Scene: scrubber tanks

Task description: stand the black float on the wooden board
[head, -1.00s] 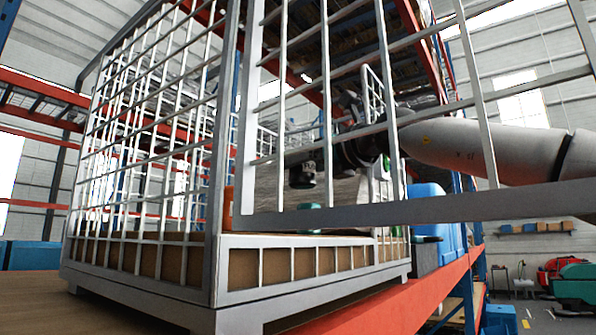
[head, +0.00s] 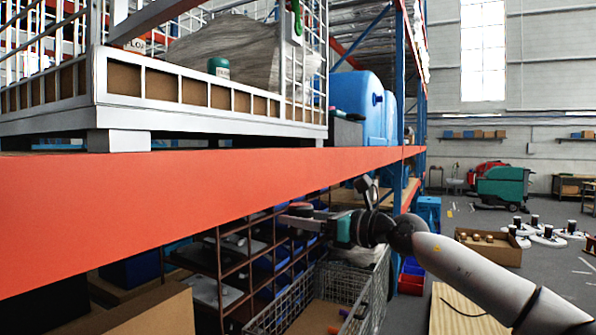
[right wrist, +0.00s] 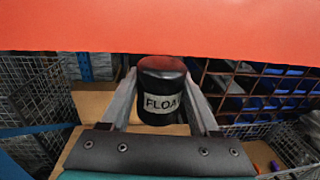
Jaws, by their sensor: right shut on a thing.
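The black float (right wrist: 162,92) is a dark cylinder with a white label reading "FLOA", the rest cut off. In the right wrist view it sits upright between the two fingers of my right gripper (right wrist: 162,100), which is shut on it. In the head view the right gripper (head: 303,213) is below the orange shelf beam, with the float (head: 299,208) small at its tip. A light wooden surface (head: 462,312) shows at the bottom of the head view; I cannot tell whether it is the wooden board. My left gripper is not in view.
The orange beam (head: 200,185) runs close above the gripper and fills the top of the right wrist view. A white cage (head: 215,122) stands on the shelf. A wire basket (head: 355,295) and brown rack (head: 235,262) are below. An open carton (head: 488,247) stands right.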

